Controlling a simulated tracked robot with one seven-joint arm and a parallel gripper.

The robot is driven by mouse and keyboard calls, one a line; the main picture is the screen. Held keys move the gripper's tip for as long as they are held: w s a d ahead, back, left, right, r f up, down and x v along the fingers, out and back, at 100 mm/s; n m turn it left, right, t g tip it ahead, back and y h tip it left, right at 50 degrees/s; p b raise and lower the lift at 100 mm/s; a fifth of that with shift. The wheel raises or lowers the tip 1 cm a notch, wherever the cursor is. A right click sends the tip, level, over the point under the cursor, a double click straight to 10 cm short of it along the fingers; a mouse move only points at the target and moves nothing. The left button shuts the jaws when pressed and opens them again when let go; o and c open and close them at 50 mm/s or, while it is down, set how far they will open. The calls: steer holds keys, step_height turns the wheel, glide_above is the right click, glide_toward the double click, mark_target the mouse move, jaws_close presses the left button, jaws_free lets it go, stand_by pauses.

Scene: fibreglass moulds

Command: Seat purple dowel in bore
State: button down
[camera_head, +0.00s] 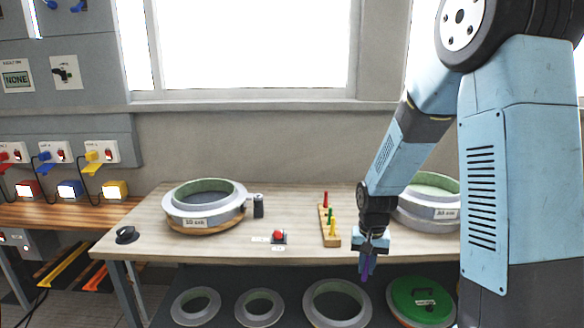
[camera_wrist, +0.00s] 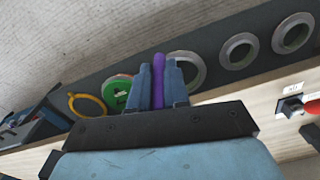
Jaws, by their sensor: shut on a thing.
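My gripper (camera_head: 369,250) hangs from the arm, pointing down at the table's front edge. It is shut on the purple dowel (camera_head: 366,270), which points down from the fingers and appears just in front of the table edge. In the wrist view the purple dowel (camera_wrist: 158,66) stands between the two fingers (camera_wrist: 160,80), with its end past the tips. A wooden rack (camera_head: 331,240) on the table, left of my gripper, bears a red, a green and a yellow dowel. I cannot make out an empty bore in it.
A ring mould (camera_head: 205,207) on a wooden base stands at left on the table (camera_head: 160,232); another mould (camera_head: 425,215) is partly behind my arm. A red button (camera_head: 279,236) and a dark canister (camera_head: 258,206) stand between. Rings (camera_head: 337,304) and a green lid (camera_head: 421,300) lie below.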

steer(key=w+d+f+n, duration=0.1)
steer(key=w+f, duration=0.4)
steer(key=f, duration=0.3)
steer(key=w+d+f+n, duration=0.1)
steer(key=w+d+f, duration=0.1)
steer(key=w+f, duration=0.4)
steer(key=shift+f+n, duration=0.3)
steer(key=shift+f, duration=0.9)
